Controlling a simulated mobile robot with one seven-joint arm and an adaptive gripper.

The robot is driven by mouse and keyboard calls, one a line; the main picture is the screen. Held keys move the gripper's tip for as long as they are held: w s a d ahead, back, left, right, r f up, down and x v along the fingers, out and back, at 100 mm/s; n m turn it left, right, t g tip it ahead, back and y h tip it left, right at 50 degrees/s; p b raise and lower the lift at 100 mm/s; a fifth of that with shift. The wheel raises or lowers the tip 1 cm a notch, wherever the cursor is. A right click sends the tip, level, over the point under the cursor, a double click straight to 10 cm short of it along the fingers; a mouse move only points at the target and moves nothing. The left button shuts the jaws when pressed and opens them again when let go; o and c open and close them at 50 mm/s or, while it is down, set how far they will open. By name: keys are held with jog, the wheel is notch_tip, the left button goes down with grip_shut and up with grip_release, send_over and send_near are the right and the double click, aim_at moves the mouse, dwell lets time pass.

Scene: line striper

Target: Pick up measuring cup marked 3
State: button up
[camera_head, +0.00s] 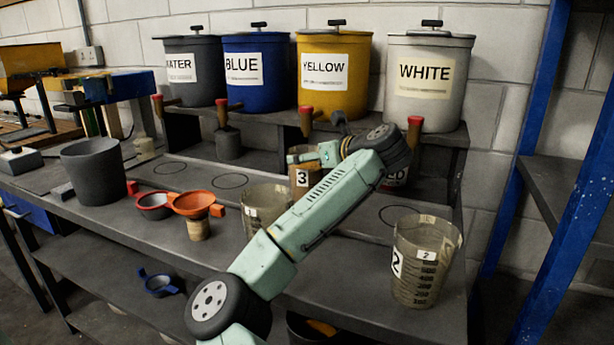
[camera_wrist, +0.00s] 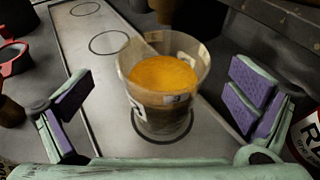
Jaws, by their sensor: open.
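The measuring cup marked 3 (camera_head: 302,179) stands upright on the bench below the yellow drum, partly hidden by my arm. In the wrist view a clear cup (camera_wrist: 160,100), which appears to be the same one, holds orange-yellow liquid and stands on a drawn circle. Its labels are not readable there. My gripper (camera_wrist: 165,98) is open, with purple-padded fingers on either side of the cup and visible gaps to it. In the head view my gripper (camera_head: 328,152) is at the cup's upper part.
Cup 2 (camera_head: 428,262) stands front right, and another clear cup (camera_head: 266,207) stands left of my arm. The yellow drum's tap (camera_head: 306,122) is close above; a red-labelled can (camera_wrist: 308,138) is right of my gripper.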

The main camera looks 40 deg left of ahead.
aim_at(297, 152)
jog(key=p+x, duration=0.1)
jog(key=x, duration=0.3)
jog(key=shift+w+a+p, duration=0.25)
jog(key=shift+a+p, duration=0.05)
jog(key=c, duration=1.9)
jog(key=shift+r, duration=0.15)
jog(key=shift+c, duration=0.3)
jog(key=shift+r, duration=0.15)
